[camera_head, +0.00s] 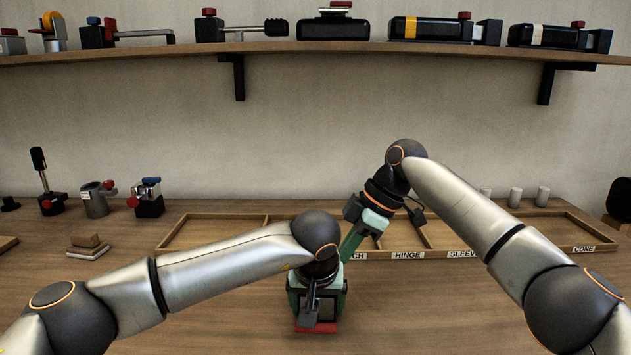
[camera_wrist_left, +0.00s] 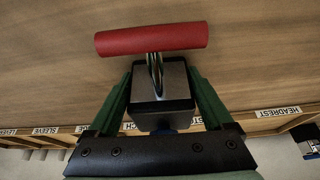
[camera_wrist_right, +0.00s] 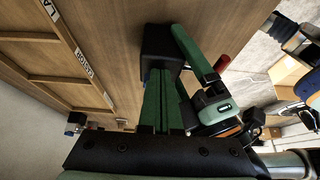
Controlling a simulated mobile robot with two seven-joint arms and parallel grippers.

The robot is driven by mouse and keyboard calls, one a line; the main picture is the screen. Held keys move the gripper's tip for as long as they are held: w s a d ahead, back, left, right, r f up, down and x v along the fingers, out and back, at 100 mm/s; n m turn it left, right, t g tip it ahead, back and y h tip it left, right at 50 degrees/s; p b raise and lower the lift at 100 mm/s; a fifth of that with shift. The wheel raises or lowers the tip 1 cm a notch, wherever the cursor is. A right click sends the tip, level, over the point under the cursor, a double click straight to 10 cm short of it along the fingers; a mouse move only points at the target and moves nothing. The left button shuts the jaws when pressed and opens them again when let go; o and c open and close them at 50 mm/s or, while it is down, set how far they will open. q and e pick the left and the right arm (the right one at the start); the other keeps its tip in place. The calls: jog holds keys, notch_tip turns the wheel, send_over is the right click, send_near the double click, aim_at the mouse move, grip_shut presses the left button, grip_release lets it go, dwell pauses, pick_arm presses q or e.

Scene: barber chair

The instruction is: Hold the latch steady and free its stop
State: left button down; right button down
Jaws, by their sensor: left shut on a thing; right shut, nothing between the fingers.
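The latch has a dark block body (camera_wrist_left: 160,105) and a red bar handle (camera_wrist_left: 152,38) on a metal stem. My left gripper (camera_head: 316,305) is shut on the body, with a green finger on each side in the left wrist view; the red handle (camera_head: 316,327) sticks out toward the front. A bit of blue (camera_wrist_left: 168,128) shows at the body's palm end; I cannot tell if it is the stop. My right gripper (camera_head: 347,252) is shut and empty, its fingertips close behind the latch. In the right wrist view its fingers (camera_wrist_right: 160,100) point at the dark body (camera_wrist_right: 160,45); contact is unclear.
A wooden tray (camera_head: 175,236) with labelled compartments lies behind the grippers. Several devices stand at the back left, near small wooden blocks (camera_head: 88,244). A wall shelf (camera_head: 300,47) carries more devices. The table in front is clear. My two grippers are very close together.

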jog(key=shift+a, duration=0.25)
pick_arm(q)
jog(key=shift+s+d, duration=0.15)
jog(key=shift+d, duration=0.1)
pick_arm(e)
jog(key=shift+w, duration=0.5)
dwell(0.8)
jog(key=shift+d, duration=0.4)
pick_arm(q)
jog(key=shift+a, duration=0.1)
pick_arm(e)
jog(key=shift+r, duration=0.1)
pick_arm(q)
jog(key=shift+a, duration=0.15)
pick_arm(e)
notch_tip(320, 180, up, 6)
jog(key=s+r, duration=0.1)
notch_tip(320, 180, down, 7)
jog(key=shift+d, duration=0.3)
jog(key=shift+a, duration=0.7)
dwell(1.0)
pick_arm(q)
jog(key=shift+d, duration=0.3)
pick_arm(e)
jog(key=shift+w+a, duration=0.1)
jog(key=shift+w, duration=0.25)
dwell(0.6)
